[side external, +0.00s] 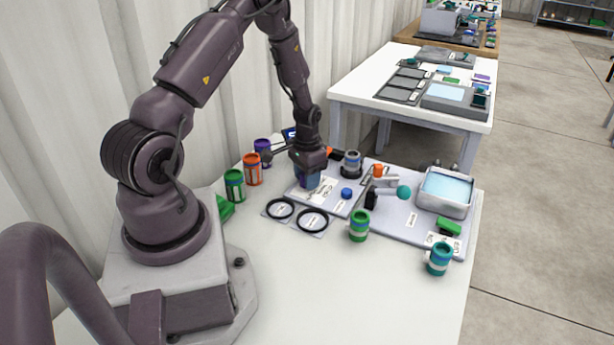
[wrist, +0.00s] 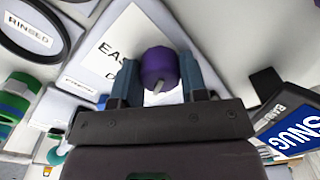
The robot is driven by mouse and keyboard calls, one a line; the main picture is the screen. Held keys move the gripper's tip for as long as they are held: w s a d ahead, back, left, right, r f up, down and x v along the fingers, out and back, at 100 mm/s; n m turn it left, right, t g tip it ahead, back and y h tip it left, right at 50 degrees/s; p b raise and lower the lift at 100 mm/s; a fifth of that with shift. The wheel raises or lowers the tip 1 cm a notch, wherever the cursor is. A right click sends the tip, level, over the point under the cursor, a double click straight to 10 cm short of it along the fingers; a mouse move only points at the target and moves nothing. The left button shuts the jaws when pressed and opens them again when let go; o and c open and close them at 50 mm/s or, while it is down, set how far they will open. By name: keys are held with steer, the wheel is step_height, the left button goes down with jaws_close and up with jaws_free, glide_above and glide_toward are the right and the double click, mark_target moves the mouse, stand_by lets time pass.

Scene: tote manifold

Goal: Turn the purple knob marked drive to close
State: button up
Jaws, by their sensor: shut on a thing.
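The purple knob (wrist: 160,68) sits between the two fingers of my gripper (wrist: 158,80) in the wrist view, with a pale pointer mark on its near side. The fingers are shut on its sides. In the side external view my gripper (side external: 308,180) points down onto the left part of a pale panel (side external: 340,208), and the fingers mostly hide the knob. A white label (wrist: 110,45) beside the knob is partly covered by the gripper. I cannot read a drive marking or tell the knob's exact angle.
A small blue knob (side external: 347,193) and a lever with a teal ball (side external: 403,192) stand to the right. Black rings (side external: 312,221) lie in front. Green (side external: 234,186), orange (side external: 253,170) and purple (side external: 262,147) containers stand left.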

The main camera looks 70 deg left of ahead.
steer(key=shift+n, duration=2)
steer(key=o, duration=0.9)
step_height(320, 180, up, 13)
steer(key=shift+r, duration=0.1)
